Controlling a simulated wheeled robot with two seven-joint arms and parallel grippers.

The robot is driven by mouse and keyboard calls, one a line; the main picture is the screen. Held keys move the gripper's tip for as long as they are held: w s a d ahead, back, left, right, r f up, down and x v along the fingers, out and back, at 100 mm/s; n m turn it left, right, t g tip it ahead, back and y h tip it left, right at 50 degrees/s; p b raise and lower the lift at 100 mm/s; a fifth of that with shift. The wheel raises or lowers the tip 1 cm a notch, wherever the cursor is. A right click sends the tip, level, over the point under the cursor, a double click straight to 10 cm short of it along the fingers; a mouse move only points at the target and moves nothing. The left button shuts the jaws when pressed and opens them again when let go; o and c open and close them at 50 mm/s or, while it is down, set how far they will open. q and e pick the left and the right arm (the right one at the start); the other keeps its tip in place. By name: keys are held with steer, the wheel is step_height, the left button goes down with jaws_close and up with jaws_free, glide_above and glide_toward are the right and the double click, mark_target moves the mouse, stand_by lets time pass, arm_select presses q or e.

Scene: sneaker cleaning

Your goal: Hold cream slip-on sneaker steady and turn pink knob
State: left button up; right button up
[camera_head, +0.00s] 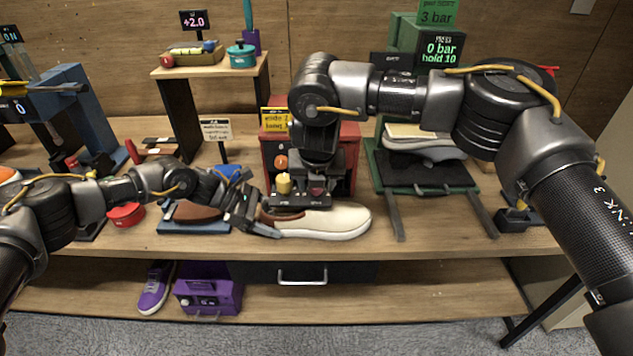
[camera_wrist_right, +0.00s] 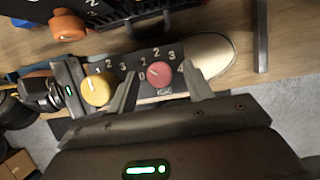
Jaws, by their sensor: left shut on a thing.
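The cream slip-on sneaker (camera_head: 330,222) lies on the bench, toe to the right; its toe shows in the right wrist view (camera_wrist_right: 213,52). My left gripper (camera_head: 262,224) is shut on the sneaker's heel end. The pink knob (camera_wrist_right: 160,73) sits on a dark panel with printed numbers, right of a yellow knob (camera_wrist_right: 96,91); both sit above the sneaker in the head view. My right gripper (camera_wrist_right: 158,82) is open, pointing down, one finger on each side of the pink knob. Gaps show between fingers and knob; contact cannot be told.
A red cabinet (camera_head: 348,152) stands behind the knob panel. A green press (camera_head: 425,178) with a pale shoe is at the right. A brown shoe (camera_head: 196,212) on a blue stand is left of my left gripper. Bare bench lies at front right.

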steer(key=shift+r, duration=0.1)
steer(key=v, duration=1.2)
arm_select(q)
steer(key=o, duration=1.2)
steer(key=shift+o, duration=0.2)
steer(key=v, duration=1.2)
